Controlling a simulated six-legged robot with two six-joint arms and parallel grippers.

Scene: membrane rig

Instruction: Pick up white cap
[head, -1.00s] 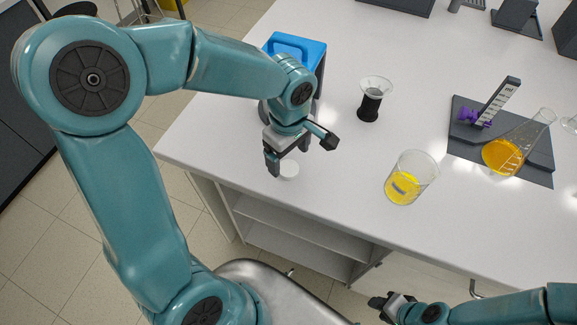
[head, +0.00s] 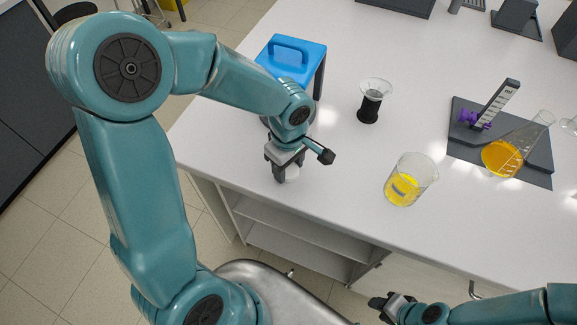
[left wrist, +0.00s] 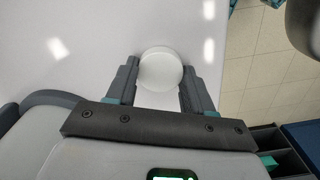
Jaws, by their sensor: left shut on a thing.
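The white cap (left wrist: 161,69) is a round white disc, seen between the two fingers of my left gripper (left wrist: 159,82) in the left wrist view. In the head view the cap (head: 292,172) shows at the fingertips of my left gripper (head: 284,174), near the table's front left edge. My left gripper is shut on the cap, with a finger on each side of it. Part of the cap is hidden by the gripper in the head view. My right gripper (head: 386,305) is at the bottom, in front of the table and away from the cap; its jaw state is unclear.
On the white table (head: 330,185) stand a blue-topped stand (head: 292,56), a dark-based funnel piece (head: 371,100), a beaker of yellow liquid (head: 408,182) and a tilted orange flask (head: 512,150) on a dark plate (head: 540,172). The table around the cap is clear.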

